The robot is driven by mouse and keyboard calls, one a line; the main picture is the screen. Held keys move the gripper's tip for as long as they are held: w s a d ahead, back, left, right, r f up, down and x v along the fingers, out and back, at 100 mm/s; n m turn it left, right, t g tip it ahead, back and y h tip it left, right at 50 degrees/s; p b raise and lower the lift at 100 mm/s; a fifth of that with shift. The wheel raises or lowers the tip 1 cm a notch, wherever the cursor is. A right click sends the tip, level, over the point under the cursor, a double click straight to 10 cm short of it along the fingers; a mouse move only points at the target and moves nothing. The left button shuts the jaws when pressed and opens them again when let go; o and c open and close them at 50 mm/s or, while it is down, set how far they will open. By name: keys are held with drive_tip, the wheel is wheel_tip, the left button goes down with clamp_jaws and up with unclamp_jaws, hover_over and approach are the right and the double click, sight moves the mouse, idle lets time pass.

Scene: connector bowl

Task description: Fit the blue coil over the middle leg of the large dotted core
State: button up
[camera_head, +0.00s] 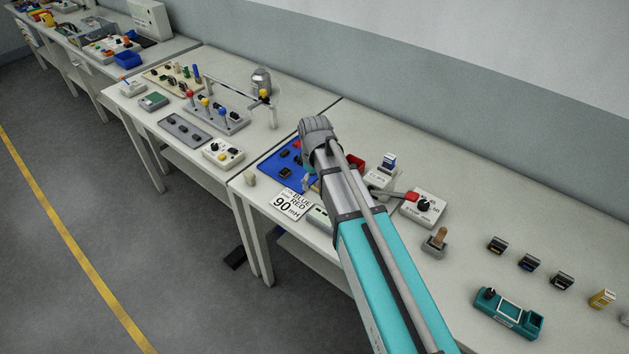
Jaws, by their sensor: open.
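The blue mat (271,166) lies on the near table, partly hidden behind my arm. Several small dark pieces are on it, including a dark core-like piece (285,173) near its front. Dots are too small to make out, so I cannot tell which is the large dotted core. A small blue and white piece (389,161) stands on a pale block right of my arm; I cannot tell whether it is the blue coil. My arm reaches over the table and hides part of the mat. I cannot make out my gripper; the arm's end is hidden behind its grey joint.
A red container (356,162) is partly hidden by my arm. A white box with a dark knob (424,206), a joystick (436,240) and a teal device (508,313) stand right. Bare table lies between them.

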drive_tip(key=shift+s+a+n, duration=0.1)
drive_tip(key=shift+n, duration=0.3)
idle(0.5)
